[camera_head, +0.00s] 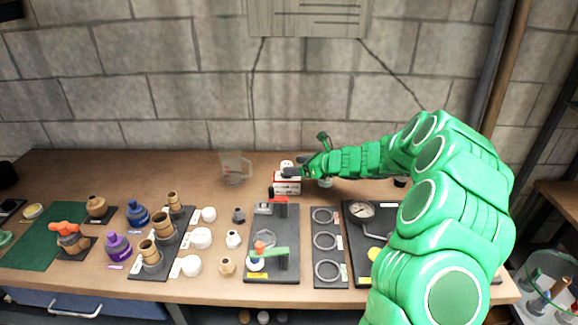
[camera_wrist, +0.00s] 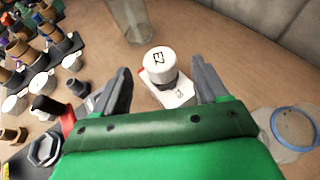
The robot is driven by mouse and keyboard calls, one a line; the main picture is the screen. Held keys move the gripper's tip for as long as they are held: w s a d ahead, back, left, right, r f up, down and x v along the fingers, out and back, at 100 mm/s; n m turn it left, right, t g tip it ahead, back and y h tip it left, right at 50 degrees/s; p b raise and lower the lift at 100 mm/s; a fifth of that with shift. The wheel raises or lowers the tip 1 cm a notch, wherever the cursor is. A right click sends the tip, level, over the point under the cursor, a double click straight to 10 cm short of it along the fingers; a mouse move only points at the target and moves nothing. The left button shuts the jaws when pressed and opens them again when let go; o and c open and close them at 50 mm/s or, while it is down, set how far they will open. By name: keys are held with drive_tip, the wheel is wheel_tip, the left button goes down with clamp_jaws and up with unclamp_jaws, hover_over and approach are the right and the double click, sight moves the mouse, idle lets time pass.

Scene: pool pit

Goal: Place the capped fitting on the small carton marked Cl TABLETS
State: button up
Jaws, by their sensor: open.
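The capped fitting (camera_wrist: 158,58) has a white cap with dark marking and a grey lower part. In the wrist view it stands upright on the small white and red carton (camera_wrist: 179,97). The carton also shows at the back of the bench in the head view (camera_head: 287,187), its print too small to read there. The white cap (camera_head: 286,164) shows above it. My gripper (camera_wrist: 160,72) is open, with one finger on each side of the fitting and a gap visible at both. In the head view my gripper (camera_head: 292,172) is just above the carton.
A clear beaker (camera_head: 236,168) stands left of the carton. A black board with red and green clamps (camera_head: 273,270) lies in front, beside a board with three rings (camera_head: 327,242). White caps and brown fittings crowd the left. A blue-rimmed clear container (camera_wrist: 291,128) is close at right.

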drive_tip(key=v, duration=0.7)
drive_tip(key=shift+d, duration=0.15)
